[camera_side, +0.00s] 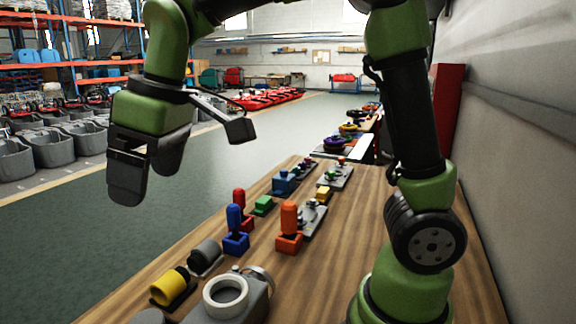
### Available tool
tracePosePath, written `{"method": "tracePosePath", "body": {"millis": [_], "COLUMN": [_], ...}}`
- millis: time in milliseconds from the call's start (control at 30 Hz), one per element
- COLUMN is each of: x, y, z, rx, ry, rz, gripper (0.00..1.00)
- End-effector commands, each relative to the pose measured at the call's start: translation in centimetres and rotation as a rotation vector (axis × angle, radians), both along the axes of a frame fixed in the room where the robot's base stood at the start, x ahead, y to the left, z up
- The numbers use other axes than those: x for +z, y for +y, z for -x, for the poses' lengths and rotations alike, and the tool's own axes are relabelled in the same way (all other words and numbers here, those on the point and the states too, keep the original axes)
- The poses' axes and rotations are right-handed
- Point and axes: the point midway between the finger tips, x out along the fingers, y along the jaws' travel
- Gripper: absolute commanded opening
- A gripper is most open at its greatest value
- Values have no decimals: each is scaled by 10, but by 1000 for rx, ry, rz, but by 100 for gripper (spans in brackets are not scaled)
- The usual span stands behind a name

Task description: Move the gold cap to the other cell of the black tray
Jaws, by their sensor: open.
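A yellow-gold cylinder (169,287), which looks like the gold cap, lies on its side near the table's front left edge. It rests in or on a small black holder (187,292), which may be the black tray. Its cells cannot be made out from this angle. My gripper (147,182) hangs in the air at the upper left, well above the table. It is open, with nothing seen between its fingers, and is clear of the cylinder.
A dark grey cylinder (205,251) lies just behind the gold one. A grey fixture with a white ring (226,296) stands close at right. Blue (235,228), red (240,204) and orange (289,228) upright pieces stand farther back. Bare wood (335,255) lies right of them.

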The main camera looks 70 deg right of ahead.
Motion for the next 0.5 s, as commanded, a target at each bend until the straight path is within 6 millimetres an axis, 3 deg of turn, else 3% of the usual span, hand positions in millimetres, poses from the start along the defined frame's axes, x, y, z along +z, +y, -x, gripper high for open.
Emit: {"method": "tracePosePath", "body": {"millis": [100,200,333,500], "x": [23,29,25,13], "y": [-26,-41,-55,-62], "z": [44,80,121,152], "rx": [-180,-327,-494,-635], "ry": [-68,-118,-176,-224], "rz": [-80,-149,-234,-311], "gripper": [87,87,87,87]}}
